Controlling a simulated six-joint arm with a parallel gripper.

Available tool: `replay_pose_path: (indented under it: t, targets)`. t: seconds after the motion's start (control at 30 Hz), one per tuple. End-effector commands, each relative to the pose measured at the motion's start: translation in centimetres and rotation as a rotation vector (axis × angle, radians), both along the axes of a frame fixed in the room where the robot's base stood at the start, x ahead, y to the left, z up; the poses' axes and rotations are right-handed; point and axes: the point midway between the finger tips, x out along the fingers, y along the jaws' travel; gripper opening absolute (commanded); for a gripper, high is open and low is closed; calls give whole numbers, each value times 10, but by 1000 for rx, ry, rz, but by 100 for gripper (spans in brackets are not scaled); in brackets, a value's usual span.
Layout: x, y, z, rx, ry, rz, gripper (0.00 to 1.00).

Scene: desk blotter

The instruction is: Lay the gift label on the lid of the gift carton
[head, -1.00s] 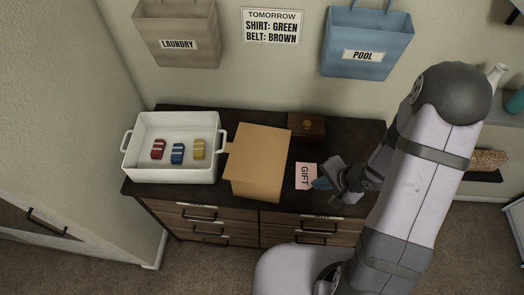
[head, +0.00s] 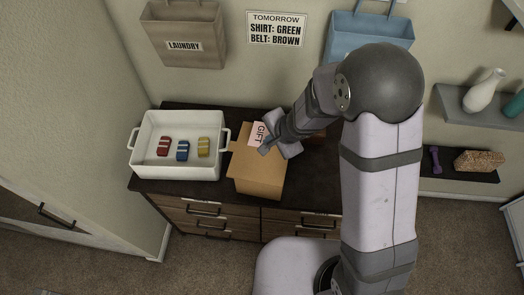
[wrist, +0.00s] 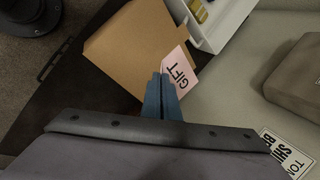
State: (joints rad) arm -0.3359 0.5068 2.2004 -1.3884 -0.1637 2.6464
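The gift label (head: 258,133), a pink card reading GIFT, is at the tips of my gripper (head: 266,146), over the back part of the gift carton's lid. In the wrist view the label (wrist: 178,69) sticks out from the closed blue fingers of my gripper (wrist: 161,84). The gift carton (head: 258,178) is a plain brown box on the dresser, its lid closed; it also shows in the wrist view (wrist: 128,48). I cannot tell whether the label touches the lid or hangs a little above it.
A white tray (head: 140,166) with red, blue and yellow items stands left of the carton. The dresser top (head: 312,182) right of the carton is clear. Bags hang on the wall behind.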

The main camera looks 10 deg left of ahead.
Motion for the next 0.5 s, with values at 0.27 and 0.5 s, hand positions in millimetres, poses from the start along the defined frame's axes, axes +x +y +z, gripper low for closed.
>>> replay_pose_path:
  t: [0.27, 0.5]
  targets:
    - [-1, 0, -23, 0, 3, -1, 0]
    - [0, 0, -55, 0, 0, 1, 0]
